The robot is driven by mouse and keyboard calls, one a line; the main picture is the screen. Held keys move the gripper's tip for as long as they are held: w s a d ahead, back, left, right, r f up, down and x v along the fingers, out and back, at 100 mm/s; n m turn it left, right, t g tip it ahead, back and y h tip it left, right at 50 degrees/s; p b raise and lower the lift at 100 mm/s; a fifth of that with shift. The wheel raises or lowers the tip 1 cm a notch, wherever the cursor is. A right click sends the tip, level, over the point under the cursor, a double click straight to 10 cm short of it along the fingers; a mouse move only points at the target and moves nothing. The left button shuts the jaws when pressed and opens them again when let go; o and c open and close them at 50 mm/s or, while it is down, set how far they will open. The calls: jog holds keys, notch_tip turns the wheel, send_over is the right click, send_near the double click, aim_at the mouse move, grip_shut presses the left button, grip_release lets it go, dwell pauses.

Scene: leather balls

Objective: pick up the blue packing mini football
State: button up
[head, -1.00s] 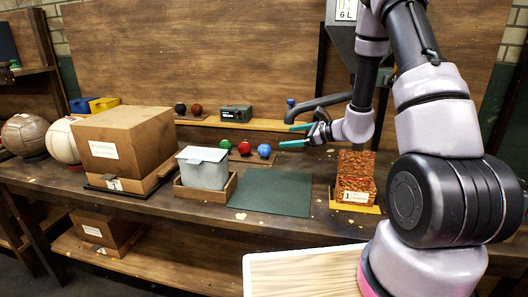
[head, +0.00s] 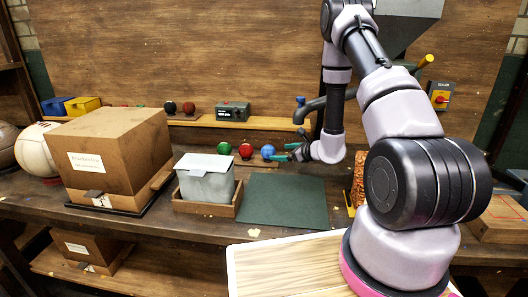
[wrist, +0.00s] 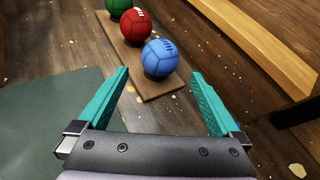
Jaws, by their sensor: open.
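The blue mini football (head: 268,151) sits at the right end of a small wooden board (wrist: 160,86), in line with a red ball (head: 245,150) and a green ball (head: 224,148). In the wrist view the blue ball (wrist: 160,57) lies just ahead of my fingertips, roughly centred between them, with the red ball (wrist: 135,24) beyond it to the left. My gripper (wrist: 160,75) has teal fingers spread apart, with nothing between them. In the head view my gripper (head: 284,154) is just right of the blue ball, apparently very close; the exact gap is hard to tell there.
A green mat (head: 285,200) lies on the bench in front of the balls. A grey lidded bin (head: 206,184) stands left of it in a wooden tray, with a large brown box (head: 115,150) farther left. A raised shelf (head: 240,122) runs behind.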

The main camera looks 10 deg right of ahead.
aim_at(268, 152)
jog(key=x, duration=0.9)
jog(key=shift+f, duration=0.15)
jog(key=c, duration=1.3)
